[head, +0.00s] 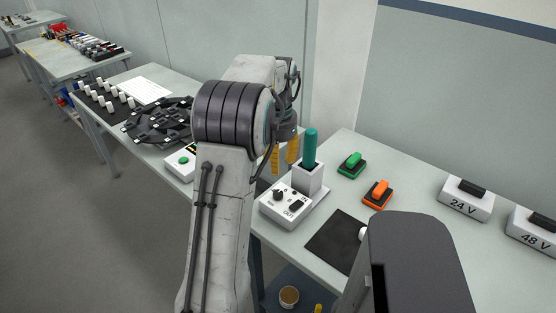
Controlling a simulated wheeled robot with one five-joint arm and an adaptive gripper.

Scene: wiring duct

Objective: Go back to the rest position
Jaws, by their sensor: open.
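My arm rises in the middle of the head view and bends over the table. My gripper (284,156) points down, with two yellow fingers standing apart and nothing seen between them. It is just left of a teal handle (311,147) that stands upright in a white block (308,178). The fingers look apart from the handle, though the depth between them is hard to judge. My arm hides part of the table behind it.
A white control box (287,203) stands in front of the block. A green switch (351,165), an orange switch (377,194), a 24 V box (466,198) and a 48 V box (534,232) stand to the right. A black round fixture (158,121) is at left.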

